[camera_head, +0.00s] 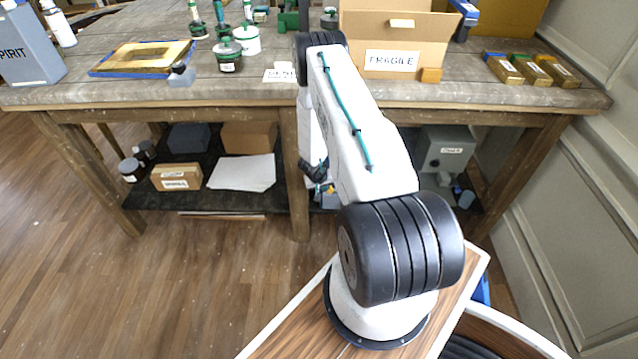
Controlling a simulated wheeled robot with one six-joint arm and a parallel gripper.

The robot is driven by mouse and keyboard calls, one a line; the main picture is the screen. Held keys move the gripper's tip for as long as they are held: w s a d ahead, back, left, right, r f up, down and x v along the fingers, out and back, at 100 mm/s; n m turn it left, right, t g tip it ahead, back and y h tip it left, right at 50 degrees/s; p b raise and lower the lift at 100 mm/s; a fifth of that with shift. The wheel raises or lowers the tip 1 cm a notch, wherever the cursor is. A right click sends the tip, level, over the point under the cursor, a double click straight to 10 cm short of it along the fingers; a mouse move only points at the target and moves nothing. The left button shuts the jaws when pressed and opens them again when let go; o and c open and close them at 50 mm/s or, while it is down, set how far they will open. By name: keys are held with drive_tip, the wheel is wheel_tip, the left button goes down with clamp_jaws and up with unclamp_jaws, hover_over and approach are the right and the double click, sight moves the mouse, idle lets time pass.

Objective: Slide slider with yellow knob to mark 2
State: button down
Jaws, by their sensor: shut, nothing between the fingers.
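No slider with a yellow knob and no mark 2 can be made out in the head view. My arm rises from its base, bends above the bench edge and hangs down in front of the bench. My gripper (319,176) is a small dark shape at the low end of the arm, partly hidden behind the upper link. It is shut and empty, in front of the lower shelf. A small bluish thing with a yellow spot (329,197) shows just below it; I cannot tell what it is.
The wooden bench (130,95) carries a FRAGILE carton (420,45), a gilt frame (142,58), green-lidded jars (229,56) and gilt blocks (531,69). The lower shelf (235,202) holds boxes and a grey case (447,148). A panelled wall (560,170) stands right; floor is clear left.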

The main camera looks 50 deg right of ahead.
drive_tip(key=shift+s+d+f, duration=0.15)
drive_tip(key=shift+d+f, duration=0.05)
drive_tip(key=shift+f, duration=0.05)
